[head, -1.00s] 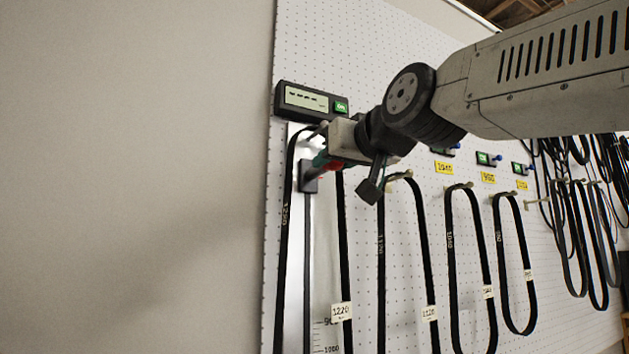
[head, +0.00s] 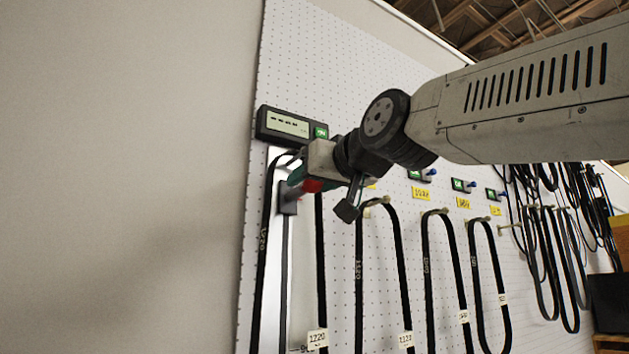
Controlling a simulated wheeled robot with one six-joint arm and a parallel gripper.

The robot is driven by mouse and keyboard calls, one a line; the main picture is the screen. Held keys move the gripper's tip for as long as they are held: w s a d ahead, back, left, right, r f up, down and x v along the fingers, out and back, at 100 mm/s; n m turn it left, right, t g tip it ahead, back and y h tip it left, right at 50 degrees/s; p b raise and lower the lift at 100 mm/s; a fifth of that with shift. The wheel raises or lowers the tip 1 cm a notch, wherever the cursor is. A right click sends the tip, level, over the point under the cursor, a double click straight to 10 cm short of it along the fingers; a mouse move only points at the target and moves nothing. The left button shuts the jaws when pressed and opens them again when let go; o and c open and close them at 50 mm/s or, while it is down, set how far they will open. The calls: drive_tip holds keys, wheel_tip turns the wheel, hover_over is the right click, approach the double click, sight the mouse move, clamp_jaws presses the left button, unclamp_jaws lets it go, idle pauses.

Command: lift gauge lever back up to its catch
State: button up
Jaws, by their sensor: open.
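The gauge on the pegboard has a black display unit (head: 291,126) with a green button at its right end. Below it is a pale vertical plate (head: 270,300) with scale marks low down. A dark block (head: 288,200) sits on this plate a little under the display; it looks like part of the gauge lever. My gripper (head: 302,180) is open, right beside and slightly above the block, with red and green parts showing at its jaws. Whether the jaws touch the lever or are around it, I cannot tell. The lever's catch is hidden or too small to make out.
A black belt (head: 265,250) marked 1220 hangs around the plate, close to my gripper. More belts (head: 401,270) hang on pegs to the right, with small green-lit units (head: 459,185) above them. The wall at the left is bare.

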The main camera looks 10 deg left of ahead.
drive_tip(key=v, duration=0.7)
drive_tip(key=shift+s+d, duration=0.3)
wheel_tip(320, 180, down, 14)
drive_tip(key=g+h, duration=0.3)
drive_tip(key=s+d+f+m+g+h, duration=0.1)
drive_tip(key=d+f+g+h, duration=0.1)
drive_tip(key=d+f, duration=0.5)
drive_tip(key=s+d+f+m+g+h, duration=0.1)
drive_tip(key=d+f+h, duration=0.25)
drive_tip(key=f, duration=0.55)
drive_tip(key=s+d+f+m+g+h, duration=0.2)
drive_tip(key=s+d+f+m, duration=0.1)
drive_tip(key=s+d+f, duration=0.5)
drive_tip(key=s+d+f+m+g+h, duration=0.2)
drive_tip(key=s+d+f, duration=0.7)
drive_tip(key=d+f, duration=0.5)
drive_tip(key=shift+d+f+m+g, duration=0.25)
drive_tip(key=shift+d+m+g, duration=0.55)
drive_tip(key=shift+d+m, duration=0.2)
